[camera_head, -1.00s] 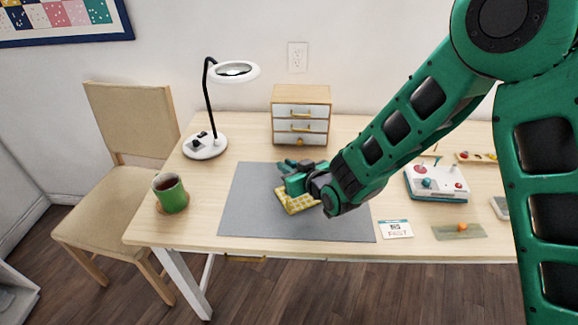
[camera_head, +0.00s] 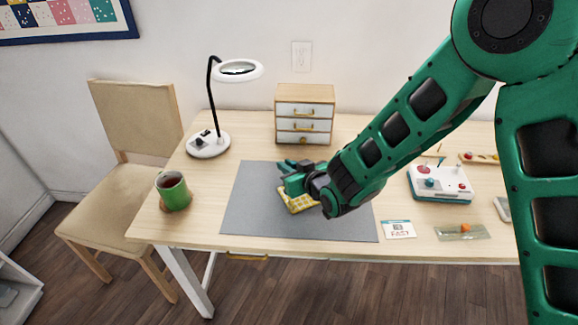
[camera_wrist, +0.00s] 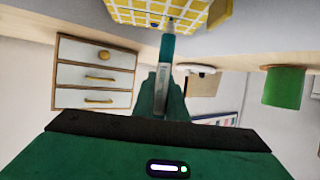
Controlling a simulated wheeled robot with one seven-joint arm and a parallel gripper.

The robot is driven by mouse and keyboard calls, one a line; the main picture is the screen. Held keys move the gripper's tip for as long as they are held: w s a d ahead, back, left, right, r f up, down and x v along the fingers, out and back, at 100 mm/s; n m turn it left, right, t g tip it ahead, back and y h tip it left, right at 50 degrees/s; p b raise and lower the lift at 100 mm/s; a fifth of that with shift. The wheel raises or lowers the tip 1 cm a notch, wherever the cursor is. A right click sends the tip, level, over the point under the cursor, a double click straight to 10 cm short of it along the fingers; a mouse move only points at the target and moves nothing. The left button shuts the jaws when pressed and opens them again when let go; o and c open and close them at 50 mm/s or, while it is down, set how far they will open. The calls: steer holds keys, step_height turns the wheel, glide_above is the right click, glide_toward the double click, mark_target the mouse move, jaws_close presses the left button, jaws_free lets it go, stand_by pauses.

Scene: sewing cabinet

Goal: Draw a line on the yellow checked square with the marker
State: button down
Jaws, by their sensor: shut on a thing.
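The yellow checked square (camera_head: 297,204) lies on the grey mat (camera_head: 250,215) on the table, partly hidden by my gripper in the head view. My gripper (camera_head: 296,176) is over the square's far side. In the wrist view my gripper (camera_wrist: 162,95) is shut on the marker (camera_wrist: 160,88), which has a pale barrel and a teal section near its tip. The marker's tip points at the yellow checked square (camera_wrist: 165,12) and overlaps its edge area in that view. I cannot tell whether the tip touches the cloth.
A small drawer cabinet (camera_head: 304,113) stands behind the mat. A magnifier lamp (camera_head: 208,145) and a green mug (camera_head: 174,194) are at the left. A white-and-teal device (camera_head: 441,184) and a card (camera_head: 398,229) are at the right. The mat's left part is clear.

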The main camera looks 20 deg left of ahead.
steer(key=shift+s+a, duration=0.5)
steer(key=shift+a, duration=0.05)
stand_by(0.8)
steer(key=shift+r, duration=0.4)
stand_by(0.8)
steer(key=shift+r, duration=2.1)
